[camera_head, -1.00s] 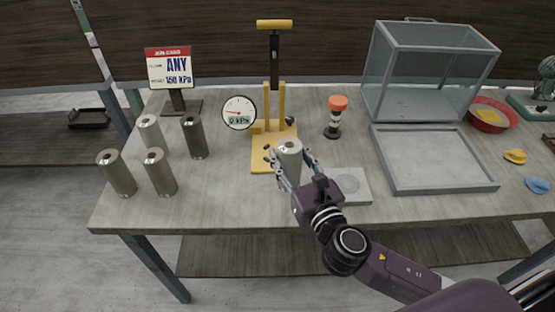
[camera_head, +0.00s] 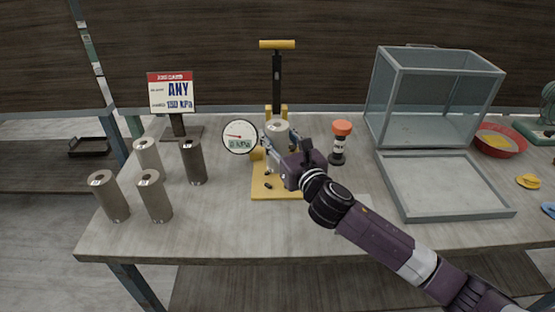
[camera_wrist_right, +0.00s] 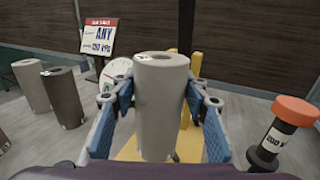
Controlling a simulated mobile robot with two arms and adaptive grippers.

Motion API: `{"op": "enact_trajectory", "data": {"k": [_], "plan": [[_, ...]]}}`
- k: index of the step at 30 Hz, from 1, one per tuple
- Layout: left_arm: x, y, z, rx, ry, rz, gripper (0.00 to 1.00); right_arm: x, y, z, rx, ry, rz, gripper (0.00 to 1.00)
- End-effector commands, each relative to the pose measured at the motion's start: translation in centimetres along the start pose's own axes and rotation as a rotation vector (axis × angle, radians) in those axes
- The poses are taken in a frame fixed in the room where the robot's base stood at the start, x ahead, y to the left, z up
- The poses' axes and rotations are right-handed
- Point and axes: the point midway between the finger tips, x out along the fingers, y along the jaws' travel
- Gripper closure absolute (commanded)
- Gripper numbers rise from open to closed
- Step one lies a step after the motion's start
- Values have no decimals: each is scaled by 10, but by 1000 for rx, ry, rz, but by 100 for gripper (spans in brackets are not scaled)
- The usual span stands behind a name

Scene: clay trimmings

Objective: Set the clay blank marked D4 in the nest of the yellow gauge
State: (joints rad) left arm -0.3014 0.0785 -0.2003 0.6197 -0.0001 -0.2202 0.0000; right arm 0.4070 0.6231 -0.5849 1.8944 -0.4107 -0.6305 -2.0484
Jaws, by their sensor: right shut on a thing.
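My right gripper (camera_head: 279,143) is shut on a pale grey clay blank (camera_head: 277,127), an upright cylinder with a hole in its top. Any marking on it is too small to read. The yellow gauge (camera_head: 262,190) has a flat base, posts, a tall black column and a yellow top handle. The held blank is in front of the posts, over the rear of the base; the arm hides its lower end and the nest. In the wrist view the blank (camera_wrist_right: 160,110) stands between two blue finger pads. My left gripper is not in view.
A round dial (camera_head: 240,137) stands left of the gauge. Several other cylinders (camera_head: 155,198) stand at left before a sign (camera_head: 171,93). An orange-capped bottle (camera_head: 340,145) is close right of my gripper. Further right are a tray (camera_head: 395,195), a clear case (camera_head: 430,95) and a red bowl (camera_head: 515,145).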

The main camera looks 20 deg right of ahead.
Motion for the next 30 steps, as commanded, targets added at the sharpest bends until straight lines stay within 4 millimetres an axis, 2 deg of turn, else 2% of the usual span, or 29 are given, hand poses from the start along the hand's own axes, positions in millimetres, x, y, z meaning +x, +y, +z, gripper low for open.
{"op": "enact_trajectory", "data": {"k": [7, 13, 24, 25, 30], "plan": [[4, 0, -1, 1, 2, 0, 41, 0, 0, -19, 2, -5, 1, 100], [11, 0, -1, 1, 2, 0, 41, 0, 0, -46, 3, -5, 0, 100], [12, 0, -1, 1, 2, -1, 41, 0, 0, -50, -1, -7, 0, 100], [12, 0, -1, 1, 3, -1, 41, 0, 0, -53, 0, -2, -1, 57], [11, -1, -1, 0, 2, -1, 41, 0, 0, -52, 0, -2, -1, 41]]}}
